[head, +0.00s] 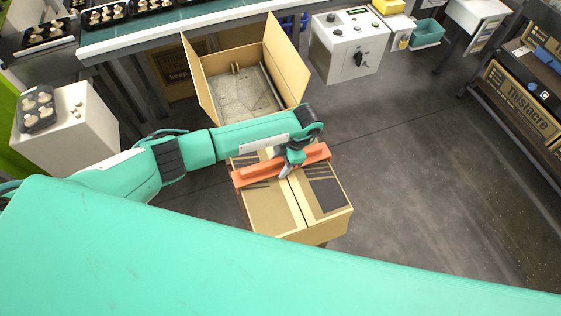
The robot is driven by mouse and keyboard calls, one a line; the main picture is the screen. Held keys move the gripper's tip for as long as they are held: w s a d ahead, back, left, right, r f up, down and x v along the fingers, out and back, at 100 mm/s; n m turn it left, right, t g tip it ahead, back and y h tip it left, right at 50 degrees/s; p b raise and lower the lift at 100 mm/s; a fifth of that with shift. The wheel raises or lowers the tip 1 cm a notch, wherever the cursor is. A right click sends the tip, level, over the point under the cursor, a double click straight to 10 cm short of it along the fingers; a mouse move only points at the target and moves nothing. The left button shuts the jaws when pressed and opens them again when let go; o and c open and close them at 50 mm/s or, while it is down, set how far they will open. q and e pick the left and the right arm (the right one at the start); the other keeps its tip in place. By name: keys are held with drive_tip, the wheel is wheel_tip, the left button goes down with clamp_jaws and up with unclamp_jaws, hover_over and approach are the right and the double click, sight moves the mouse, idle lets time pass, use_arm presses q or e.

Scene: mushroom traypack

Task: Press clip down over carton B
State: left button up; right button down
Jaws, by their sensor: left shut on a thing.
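The clip is a long orange bar (255,174) lying across the top of a closed cardboard carton (270,209), which I take to be carton B. The clip's left end reaches the carton's left edge and its right end is near the right edge. I cannot tell whether it is fully seated or slightly above the flaps. My left gripper (287,169) comes in from the left, points down at the middle of the clip and is shut on it. The gripper and wrist hide part of the clip and carton top. My right gripper is not in view.
An open, empty-looking carton (205,92) stands behind the closed one. A conveyor (170,32) with mushroom trays runs along the back. A white control box (345,52) is at back right, a white stand (62,145) at left. Floor to the right is clear up to a shelf rack.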

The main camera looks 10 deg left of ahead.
use_arm(q)
drive_tip(key=shift+f, duration=0.2)
idle(0.4)
drive_tip(key=o, duration=1.1)
